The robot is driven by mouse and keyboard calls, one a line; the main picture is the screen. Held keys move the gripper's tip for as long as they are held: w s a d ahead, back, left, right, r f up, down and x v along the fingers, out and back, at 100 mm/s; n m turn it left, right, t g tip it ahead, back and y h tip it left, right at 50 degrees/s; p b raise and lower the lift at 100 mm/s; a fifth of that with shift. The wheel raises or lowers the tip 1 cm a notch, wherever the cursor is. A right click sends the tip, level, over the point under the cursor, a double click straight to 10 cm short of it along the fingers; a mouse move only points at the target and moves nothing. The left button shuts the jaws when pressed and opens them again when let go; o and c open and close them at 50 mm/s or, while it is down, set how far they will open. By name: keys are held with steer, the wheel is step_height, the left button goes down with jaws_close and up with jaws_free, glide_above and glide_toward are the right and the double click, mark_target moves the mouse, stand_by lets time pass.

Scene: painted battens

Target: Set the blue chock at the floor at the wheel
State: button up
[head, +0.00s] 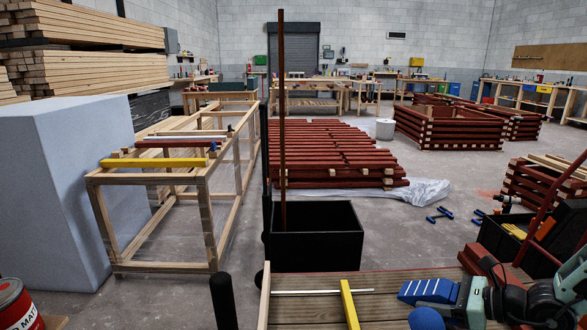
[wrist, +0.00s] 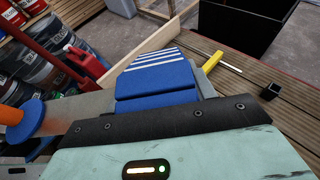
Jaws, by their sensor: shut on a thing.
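The blue chock (head: 428,291), with white stripes on its sloping face, is at the lower right of the head view, over the wooden deck (head: 385,311). My gripper (head: 461,297) is shut on it. In the wrist view the chock (wrist: 155,82) sticks out beyond the dark jaw edge of my gripper (wrist: 160,124), stripes at its far end. It appears held above the boards; the gap beneath is hidden. I cannot make out the wheel clearly, nor the floor beside it.
A yellow batten (head: 349,304) and a thin white strip (head: 320,292) lie on the deck. A black bin (head: 317,250) with an upright brown batten stands beyond.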

step_height(320, 180, up, 17)
steer(key=m+t+h+p, duration=0.3)
steer(key=m+h+p, duration=0.1)
steer(key=p, duration=1.7)
steer(key=shift+s+d+r+m+p, duration=0.15)
steer(key=shift+d+r+m+p, duration=0.05)
steer(key=shift+d+m+p, duration=0.15)
